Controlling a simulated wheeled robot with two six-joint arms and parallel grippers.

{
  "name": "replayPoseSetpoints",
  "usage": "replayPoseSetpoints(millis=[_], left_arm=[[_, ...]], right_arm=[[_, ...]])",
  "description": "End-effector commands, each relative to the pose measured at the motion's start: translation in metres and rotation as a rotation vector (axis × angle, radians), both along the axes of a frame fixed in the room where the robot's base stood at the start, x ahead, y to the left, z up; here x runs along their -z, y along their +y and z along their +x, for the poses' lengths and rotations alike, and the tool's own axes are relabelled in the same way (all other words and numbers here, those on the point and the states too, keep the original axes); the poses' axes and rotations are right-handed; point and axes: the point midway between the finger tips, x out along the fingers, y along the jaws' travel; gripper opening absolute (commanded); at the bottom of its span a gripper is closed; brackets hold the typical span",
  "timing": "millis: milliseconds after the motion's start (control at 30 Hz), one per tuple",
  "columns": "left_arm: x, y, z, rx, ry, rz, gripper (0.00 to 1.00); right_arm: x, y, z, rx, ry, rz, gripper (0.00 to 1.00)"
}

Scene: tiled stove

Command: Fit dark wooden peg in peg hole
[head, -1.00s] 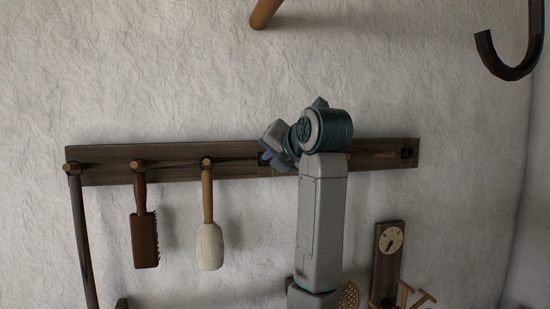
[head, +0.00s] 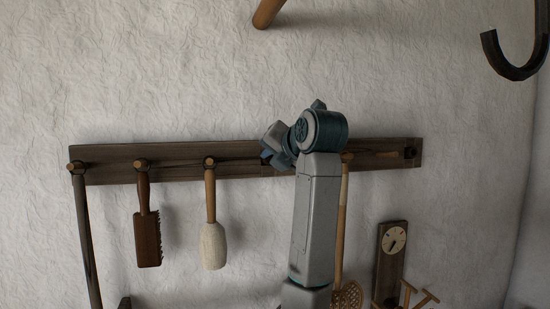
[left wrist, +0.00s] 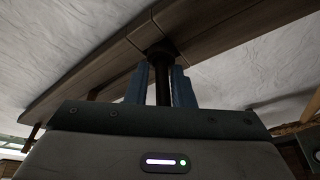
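The dark wooden peg (left wrist: 162,82) stands between the two blue fingers of my left gripper (left wrist: 161,88) in the left wrist view. The fingers look closed on its sides. Its far end meets a dark round collar (left wrist: 160,50) on the underside of the rail; how deep it sits there I cannot tell. In the head view my left gripper (head: 267,156) is in front of the brown wall rail (head: 110,154), around its middle, and my own wrist hides most of that spot. The peg hole is not clearly seen. My right gripper is out of view.
A brush (head: 148,238), a pale-headed tool (head: 213,245) and a long dark stick (head: 84,230) hang from pegs on the left. A perforated ladle (head: 347,295) hangs right of my arm. A dial board (head: 390,252) is lower right; a dark hook (head: 515,70) is upper right.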

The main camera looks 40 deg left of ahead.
Motion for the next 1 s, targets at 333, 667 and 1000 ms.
replayPoseSetpoints(millis=[333, 667, 1000], left_arm=[[0.0, -0.001, 0.0, 0.001, 0.0, -0.001, 0.38], [-0.009, -0.038, -0.021, 0.005, -0.003, -0.002, 0.38], [-0.031, -0.083, -0.048, 0.002, 0.0, -0.001, 0.38]], right_arm=[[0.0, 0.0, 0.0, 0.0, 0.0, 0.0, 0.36], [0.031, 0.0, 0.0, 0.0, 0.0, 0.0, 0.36], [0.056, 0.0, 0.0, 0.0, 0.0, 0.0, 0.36]])
